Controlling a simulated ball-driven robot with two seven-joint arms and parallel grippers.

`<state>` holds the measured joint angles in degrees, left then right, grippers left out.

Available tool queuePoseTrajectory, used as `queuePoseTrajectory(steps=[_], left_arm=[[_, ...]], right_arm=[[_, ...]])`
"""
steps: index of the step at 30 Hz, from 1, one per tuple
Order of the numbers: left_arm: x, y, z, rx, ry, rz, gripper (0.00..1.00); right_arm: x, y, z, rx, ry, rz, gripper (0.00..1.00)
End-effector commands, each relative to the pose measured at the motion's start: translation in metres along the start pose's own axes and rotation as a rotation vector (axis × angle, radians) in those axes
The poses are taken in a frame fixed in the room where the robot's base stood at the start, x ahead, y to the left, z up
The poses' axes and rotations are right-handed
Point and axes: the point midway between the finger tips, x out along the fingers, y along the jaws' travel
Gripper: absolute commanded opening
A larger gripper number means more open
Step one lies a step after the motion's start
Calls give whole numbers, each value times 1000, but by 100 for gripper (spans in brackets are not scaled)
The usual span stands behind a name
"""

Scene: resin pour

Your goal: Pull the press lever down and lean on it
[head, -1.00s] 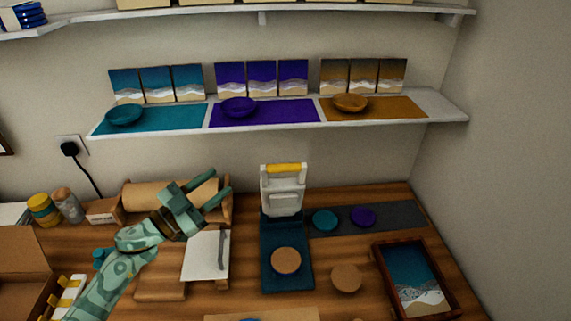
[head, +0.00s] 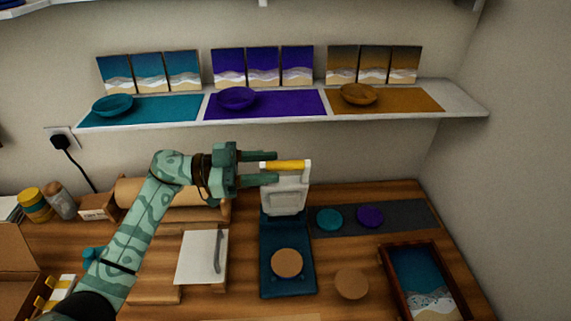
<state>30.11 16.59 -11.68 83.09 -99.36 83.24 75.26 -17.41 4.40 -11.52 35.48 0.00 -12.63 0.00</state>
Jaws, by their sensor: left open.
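The press (head: 287,240) stands on the wooden table with a dark teal base. Its pale hinged upper part is upright at the back, topped by a yellow lever handle (head: 288,165). A round cork-coloured disc (head: 287,263) with a dark rim lies on the base. My left gripper (head: 276,167) is open, its fingers pointing right at the handle's left end. One finger shows above the handle and one below it; I cannot tell whether they touch it. My right gripper is out of view.
A dark mat with teal (head: 329,219) and purple (head: 370,217) discs lies right of the press. A cork disc (head: 351,284) and a framed picture (head: 422,282) lie nearer. A white board (head: 201,258) is to the left. The shelf (head: 468,108) runs above.

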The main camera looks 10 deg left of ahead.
Motion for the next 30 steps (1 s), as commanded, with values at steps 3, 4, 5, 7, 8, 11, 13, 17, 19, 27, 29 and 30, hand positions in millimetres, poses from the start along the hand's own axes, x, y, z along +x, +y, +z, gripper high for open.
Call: queuePoseTrajectory(steps=[3,4,5,7,8,11,13,17,19,27,29,30], left_arm=[[23,0,-1,0,4,0,41],[27,0,0,0,3,0,41],[31,0,0,0,3,0,41],[38,0,0,0,2,0,41],[40,0,0,0,1,-1,41],[44,0,0,0,1,-1,41],[45,0,0,0,1,-1,41],[45,0,0,0,0,-1,41],[45,0,0,0,0,-1,36],[44,0,0,1,0,-1,0],[44,1,0,4,0,-1,0],[44,2,0,9,-1,-2,0]], right_arm=[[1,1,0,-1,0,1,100],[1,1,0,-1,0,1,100],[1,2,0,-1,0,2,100],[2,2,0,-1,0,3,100],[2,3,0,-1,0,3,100],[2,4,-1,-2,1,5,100],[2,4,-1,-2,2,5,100],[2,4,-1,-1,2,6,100],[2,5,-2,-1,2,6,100],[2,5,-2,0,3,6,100],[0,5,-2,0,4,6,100],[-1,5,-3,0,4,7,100]])
